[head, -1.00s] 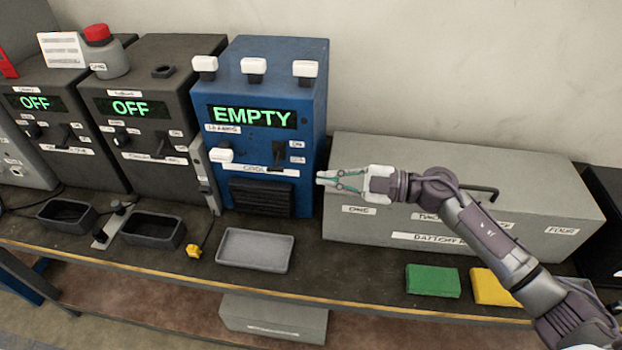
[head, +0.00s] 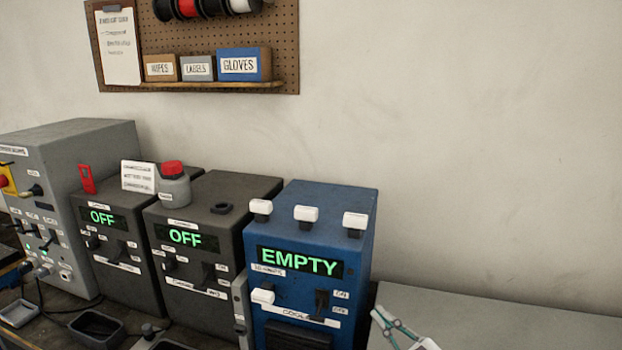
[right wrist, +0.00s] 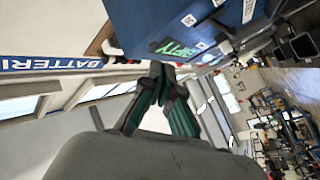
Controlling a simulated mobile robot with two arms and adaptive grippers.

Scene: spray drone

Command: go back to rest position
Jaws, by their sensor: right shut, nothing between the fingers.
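My right gripper (head: 385,322) shows at the bottom of the head view, to the right of the blue machine's lower part, with only its fingers and part of its white body in frame. Its fingers are shut with nothing between them. The right wrist view also shows the fingers (right wrist: 162,88) together and empty. The blue machine (head: 312,245) has an EMPTY display and white knobs on top; it also appears in the right wrist view (right wrist: 150,20). My left gripper is in neither view.
Two dark machines (head: 222,190) reading OFF stand left of the blue one, with a red-capped bottle (head: 174,188) on top. A grey box (head: 480,312) lies at the right. A pegboard shelf (head: 200,88) hangs above. The wall area at the right is clear.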

